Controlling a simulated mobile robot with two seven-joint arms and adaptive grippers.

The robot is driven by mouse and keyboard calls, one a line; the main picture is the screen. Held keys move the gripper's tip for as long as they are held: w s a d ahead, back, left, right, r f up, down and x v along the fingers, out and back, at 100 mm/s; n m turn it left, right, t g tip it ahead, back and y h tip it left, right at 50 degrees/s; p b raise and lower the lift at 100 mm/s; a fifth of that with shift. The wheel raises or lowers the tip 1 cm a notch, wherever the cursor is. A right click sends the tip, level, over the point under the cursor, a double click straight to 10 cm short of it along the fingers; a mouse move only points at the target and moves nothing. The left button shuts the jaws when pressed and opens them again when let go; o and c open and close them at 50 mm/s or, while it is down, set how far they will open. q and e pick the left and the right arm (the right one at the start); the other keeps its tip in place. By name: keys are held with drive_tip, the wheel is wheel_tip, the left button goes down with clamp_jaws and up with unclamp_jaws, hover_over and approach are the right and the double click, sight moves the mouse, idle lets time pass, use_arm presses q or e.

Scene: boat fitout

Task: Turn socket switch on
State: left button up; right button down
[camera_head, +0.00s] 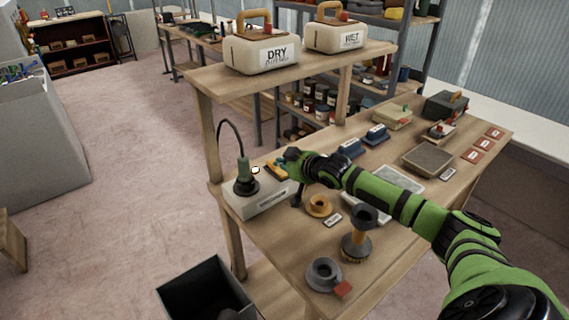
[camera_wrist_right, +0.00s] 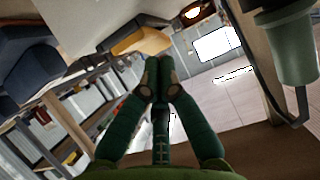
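The socket (camera_head: 262,203) is a pale box with a label on its front, at the near left corner of the workbench. A dark green plug (camera_head: 243,178) with a black cable stands upright in its top; it also shows in the right wrist view (camera_wrist_right: 288,50). A small pale, bright switch (camera_head: 256,170) shows behind the plug; a round lit spot (camera_wrist_right: 194,13) shows in the wrist view. My right gripper (camera_head: 282,163) is at the box's far edge, beside a yellow piece (camera_head: 272,171). Its fingertips (camera_wrist_right: 155,72) are together, with nothing seen between them. Contact with the switch cannot be told. My left gripper is out of view.
A shelf above bears DRY (camera_head: 262,52) and WET (camera_head: 336,37) boxes. A dark bin (camera_head: 205,290) stands below.

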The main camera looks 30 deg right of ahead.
sight(282, 173)
wheel_tip(282, 173, up, 5)
drive_tip(key=p, duration=0.5)
drive_tip(key=shift+s+f, duration=0.1)
drive_tip(key=shift+s+d+f+b, duration=0.1)
drive_tip(key=shift+s+f+b, duration=0.1)
drive_tip(key=shift+s+b, duration=0.3)
drive_tip(key=shift+s+f+b, duration=0.2)
drive_tip(key=shift+s+b, duration=0.05)
drive_tip(key=shift+s, duration=0.3)
drive_tip(key=f+b+v, duration=0.1)
drive_tip(key=v, duration=0.6)
drive_tip(key=shift+s+b, duration=0.4)
drive_tip(key=shift+s, duration=0.2)
drive_tip(key=shift+d, duration=0.1)
